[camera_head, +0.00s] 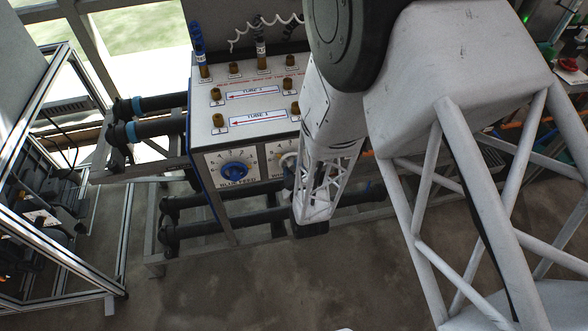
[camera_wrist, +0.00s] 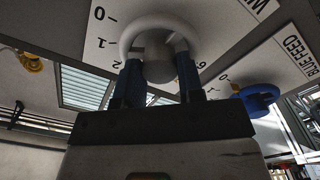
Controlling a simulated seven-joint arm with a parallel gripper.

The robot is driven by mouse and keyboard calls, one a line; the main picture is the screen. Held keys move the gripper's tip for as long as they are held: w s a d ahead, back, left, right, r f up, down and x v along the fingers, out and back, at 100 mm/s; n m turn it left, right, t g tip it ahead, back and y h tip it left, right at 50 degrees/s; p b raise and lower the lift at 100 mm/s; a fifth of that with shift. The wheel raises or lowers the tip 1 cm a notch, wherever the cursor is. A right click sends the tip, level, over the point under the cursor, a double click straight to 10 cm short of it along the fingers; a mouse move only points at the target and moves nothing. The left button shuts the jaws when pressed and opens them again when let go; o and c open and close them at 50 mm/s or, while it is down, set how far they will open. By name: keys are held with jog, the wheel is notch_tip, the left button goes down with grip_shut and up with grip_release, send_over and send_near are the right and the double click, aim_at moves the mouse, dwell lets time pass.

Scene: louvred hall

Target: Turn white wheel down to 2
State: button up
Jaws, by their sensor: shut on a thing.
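The white wheel (camera_wrist: 136,30) is a pale round knob on a dial plate in the wrist view. The numbers 0, 1 and 2 show to its left, and a 6 shows at its lower right. My gripper (camera_wrist: 160,68) has its two dark blue fingers at the wheel, shut on it. The wheel's pointer mark cannot be made out, so its setting is not clear. In the head view the white wheel (camera_head: 286,160) is a small pale patch, mostly hidden behind my arm, and the fingers are largely hidden too.
A blue wheel (camera_head: 235,171) on a "BLUE FEED" dial sits left of the white one; it also shows in the wrist view (camera_wrist: 258,98). Above are brass fittings and tube labels (camera_head: 253,92). Black pipes (camera_head: 160,130) jut out left. A metal frame (camera_head: 124,235) stands far left.

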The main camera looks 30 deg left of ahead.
jog(key=m, duration=0.8)
jog(key=shift+r+m, duration=0.1)
jog(key=shift+m, duration=4.4)
jog(key=shift+w, duration=0.1)
jog(key=o, duration=0.9)
jog(key=shift+d, duration=0.15)
